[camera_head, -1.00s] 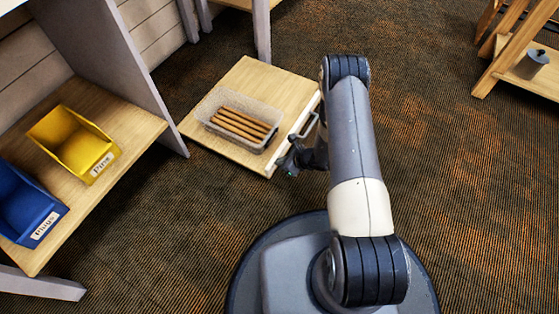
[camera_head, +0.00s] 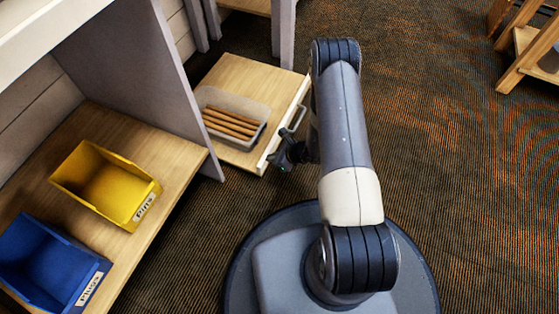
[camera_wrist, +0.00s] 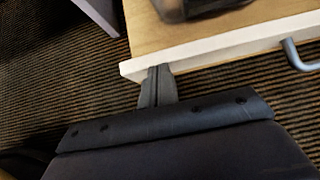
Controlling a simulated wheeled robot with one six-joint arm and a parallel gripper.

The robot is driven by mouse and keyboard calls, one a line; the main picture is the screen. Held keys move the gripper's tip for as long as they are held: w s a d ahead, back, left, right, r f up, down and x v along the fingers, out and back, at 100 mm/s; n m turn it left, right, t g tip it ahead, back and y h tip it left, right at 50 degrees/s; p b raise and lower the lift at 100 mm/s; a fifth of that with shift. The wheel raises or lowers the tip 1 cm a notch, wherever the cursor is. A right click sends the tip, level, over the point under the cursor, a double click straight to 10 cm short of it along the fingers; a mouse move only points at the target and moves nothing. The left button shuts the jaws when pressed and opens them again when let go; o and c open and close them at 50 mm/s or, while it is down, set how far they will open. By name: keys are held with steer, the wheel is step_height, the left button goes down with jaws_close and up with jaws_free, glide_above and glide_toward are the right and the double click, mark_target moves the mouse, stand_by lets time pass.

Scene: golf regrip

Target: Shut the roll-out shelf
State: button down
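The roll-out shelf (camera_head: 232,72) is a light wood board with a white front edge, partly out from under the grey bench at upper left. It carries a clear tray (camera_head: 262,112) of brown rods. A grey bar handle (camera_head: 300,118) sits on its front; in the wrist view the handle (camera_wrist: 300,57) is at the right. My gripper (camera_head: 280,160) is at the near end of the shelf front. In the wrist view its fingers (camera_wrist: 158,78) are together, empty, with tips against or just at the white edge, left of the handle.
A grey upright panel (camera_head: 180,80) stands left of the shelf. The bench holds a yellow bin (camera_head: 105,185) and a blue bin (camera_head: 50,265). A wooden rack (camera_head: 520,65) stands far right. The carpet (camera_head: 440,120) between is clear.

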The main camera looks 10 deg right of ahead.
glide_above(240, 154)
steer(key=shift+w+a, duration=0.15)
steer(key=shift+w, duration=0.05)
steer(key=shift+r, duration=0.1)
stand_by(0.3)
